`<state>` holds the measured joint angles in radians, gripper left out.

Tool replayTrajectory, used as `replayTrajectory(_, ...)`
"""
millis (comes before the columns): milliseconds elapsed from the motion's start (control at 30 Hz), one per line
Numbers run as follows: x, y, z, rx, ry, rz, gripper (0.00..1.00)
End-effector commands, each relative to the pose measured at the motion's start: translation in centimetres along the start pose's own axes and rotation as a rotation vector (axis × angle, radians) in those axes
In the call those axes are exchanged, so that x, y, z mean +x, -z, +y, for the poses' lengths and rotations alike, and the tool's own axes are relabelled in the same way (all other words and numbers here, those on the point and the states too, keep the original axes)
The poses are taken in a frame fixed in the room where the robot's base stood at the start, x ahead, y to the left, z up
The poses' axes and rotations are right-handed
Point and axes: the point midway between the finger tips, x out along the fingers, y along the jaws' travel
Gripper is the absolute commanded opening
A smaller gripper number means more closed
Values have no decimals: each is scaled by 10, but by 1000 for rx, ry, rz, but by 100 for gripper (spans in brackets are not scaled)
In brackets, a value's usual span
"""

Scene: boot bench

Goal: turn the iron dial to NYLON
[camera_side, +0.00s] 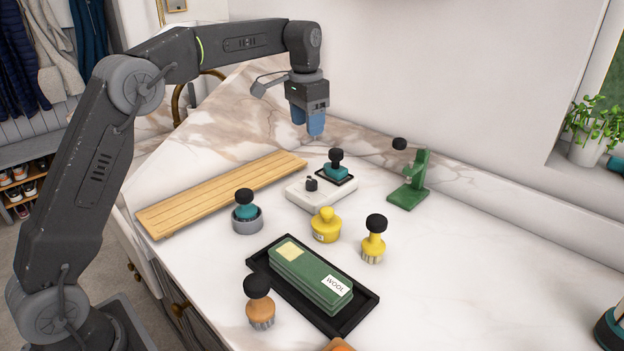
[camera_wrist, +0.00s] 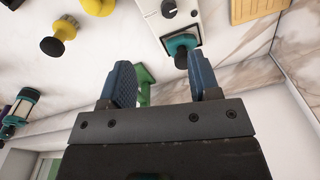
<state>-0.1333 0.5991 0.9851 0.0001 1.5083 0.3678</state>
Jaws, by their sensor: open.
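The iron dial (camera_side: 311,184) is a small dark knob on a white base unit (camera_side: 332,201), right of the wooden slatted board. A teal iron with a black knob handle (camera_side: 336,166) rests on a black pad on the same unit. In the wrist view the dial (camera_wrist: 169,8) shows at the top, with the teal iron (camera_wrist: 181,45) below it. Its markings are too small to read, so I cannot tell its setting. My gripper (camera_side: 307,134) has blue fingers and is empty, above the counter behind the iron unit. In the wrist view my gripper (camera_wrist: 164,85) is open, apart from the dial.
A wooden slatted board (camera_side: 220,193) lies left of the unit. A green stand (camera_side: 410,182) stands to its right. A grey-cupped brush (camera_side: 246,218), yellow pot (camera_side: 326,226) and yellow brush (camera_side: 373,245) stand in front. A black tray (camera_side: 361,318) holds a green block labelled WOOL.

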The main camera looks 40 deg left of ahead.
Motion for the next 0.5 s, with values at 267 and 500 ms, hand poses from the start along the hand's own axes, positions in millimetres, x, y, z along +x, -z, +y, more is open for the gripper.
replayTrajectory(267,31,22,-17,28,-19,-47,56)
replayTrajectory(500,59,20,-17,28,-20,-50,56)
